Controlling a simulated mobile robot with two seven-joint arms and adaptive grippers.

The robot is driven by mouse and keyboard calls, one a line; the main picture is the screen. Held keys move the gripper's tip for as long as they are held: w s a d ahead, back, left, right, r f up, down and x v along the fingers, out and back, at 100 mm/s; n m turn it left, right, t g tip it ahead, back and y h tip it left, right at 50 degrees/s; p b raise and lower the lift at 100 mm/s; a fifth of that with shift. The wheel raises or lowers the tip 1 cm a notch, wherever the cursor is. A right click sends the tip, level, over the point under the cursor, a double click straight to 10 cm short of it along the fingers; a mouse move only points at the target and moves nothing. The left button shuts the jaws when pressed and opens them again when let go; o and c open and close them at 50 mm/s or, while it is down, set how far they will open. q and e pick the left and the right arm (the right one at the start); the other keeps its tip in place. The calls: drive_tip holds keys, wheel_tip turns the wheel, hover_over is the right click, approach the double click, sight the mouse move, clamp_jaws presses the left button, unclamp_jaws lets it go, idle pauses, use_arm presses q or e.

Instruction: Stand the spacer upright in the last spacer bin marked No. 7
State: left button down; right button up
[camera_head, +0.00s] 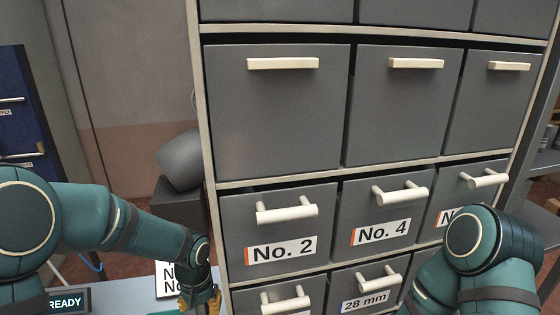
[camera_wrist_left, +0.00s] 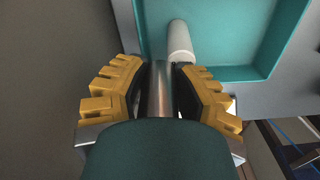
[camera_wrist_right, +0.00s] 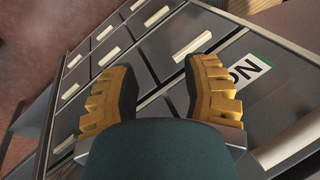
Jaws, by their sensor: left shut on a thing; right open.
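My left gripper (camera_wrist_left: 160,85) is shut on a shiny grey metal cylinder (camera_wrist_left: 160,88), probably the spacer. A whitish cylinder (camera_wrist_left: 180,42) shows just beyond the fingertips, over a teal tray (camera_wrist_left: 232,72); I cannot tell whether the two touch. In the head view the left gripper (camera_head: 196,303) is low, left of the cabinet. My right gripper (camera_wrist_right: 158,85) is open and empty, in front of the drawers; the head view does not show its fingers. The drawer right of No. 4 (camera_head: 382,232) has a mostly hidden label (camera_head: 446,216); I cannot read its number.
The grey cabinet (camera_head: 208,120) has rows of closed drawers with protruding pale handles. Below No. 2 (camera_head: 279,250) are more drawers, one marked 28 mm (camera_head: 365,301). A green-striped label (camera_wrist_right: 248,72) shows in the right wrist view. A dark grey object (camera_head: 180,160) stands left of the cabinet.

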use_arm(q)
drive_tip(key=shift+a+r+p, duration=0.1)
drive_tip(key=shift+r+p, duration=0.3)
drive_tip(key=shift+r, duration=0.35)
drive_tip(key=shift+s+r+b, duration=0.9)
drive_tip(key=shift+s+r, duration=0.1)
drive_tip(key=shift+r, duration=0.1)
use_arm(e)
drive_tip(key=shift+w+f, duration=0.1)
drive_tip(key=shift+f, duration=0.2)
use_arm(q)
drive_tip(key=shift+s+a+m, duration=0.1)
drive_tip(key=shift+a+m, duration=0.55)
drive_tip(key=shift+m, duration=0.05)
drive_tip(key=s+a+m, duration=0.1)
drive_tip(key=a+m, duration=0.7)
drive_tip(key=m, duration=0.2)
drive_tip(key=shift+s+a+r+p, duration=0.15)
drive_tip(key=shift+s+p, duration=0.15)
drive_tip(key=shift+s, duration=0.05)
use_arm(e)
drive_tip(key=shift+r, duration=0.35)
